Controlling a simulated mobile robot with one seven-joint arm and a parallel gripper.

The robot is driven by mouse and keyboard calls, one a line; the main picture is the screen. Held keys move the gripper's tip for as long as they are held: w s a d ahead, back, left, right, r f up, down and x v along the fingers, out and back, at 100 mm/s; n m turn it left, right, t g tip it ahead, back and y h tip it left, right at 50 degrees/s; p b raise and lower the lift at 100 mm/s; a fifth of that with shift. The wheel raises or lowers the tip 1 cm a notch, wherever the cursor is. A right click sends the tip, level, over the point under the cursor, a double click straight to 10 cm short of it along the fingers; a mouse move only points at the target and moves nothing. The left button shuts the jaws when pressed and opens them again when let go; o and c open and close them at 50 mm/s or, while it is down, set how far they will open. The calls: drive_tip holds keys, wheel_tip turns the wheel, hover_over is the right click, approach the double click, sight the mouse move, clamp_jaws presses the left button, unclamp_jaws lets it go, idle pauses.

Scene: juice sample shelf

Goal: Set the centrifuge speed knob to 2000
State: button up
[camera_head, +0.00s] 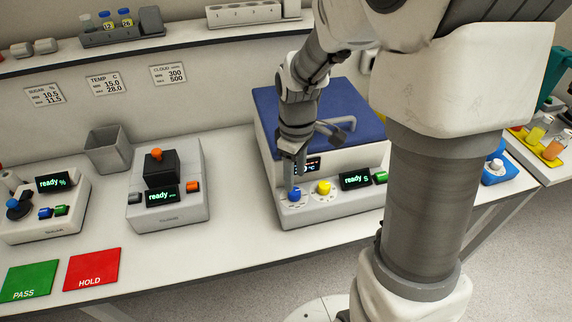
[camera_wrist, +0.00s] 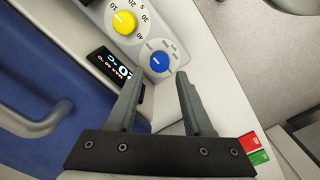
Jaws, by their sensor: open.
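The centrifuge (camera_head: 262,137) is a white box with a blue lid and a bar handle. On its front panel are a blue knob (camera_head: 295,194) and, right of it, a yellow knob (camera_head: 323,187). In the wrist view the blue knob (camera_wrist: 159,62) has a white pointer line and a dial too small to read. The yellow knob (camera_wrist: 124,22) has a dial with 10, 20, 30 and 40. My gripper (camera_head: 297,178) points down just above the blue knob. In the wrist view my gripper (camera_wrist: 157,82) is open and empty, the blue knob just beyond its fingertips.
The centrifuge's handle (camera_head: 338,132) stands up close beside my wrist. A green display (camera_head: 355,181) and a green button (camera_head: 380,177) sit right of the knobs. A grey instrument (camera_head: 165,213) with a black block stands to the left, with bare table between.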

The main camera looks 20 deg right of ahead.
sight(295, 191)
wheel_tip(295, 191, down, 5)
drive_tip(key=shift+r, duration=0.1)
idle(0.3)
clamp_jaws()
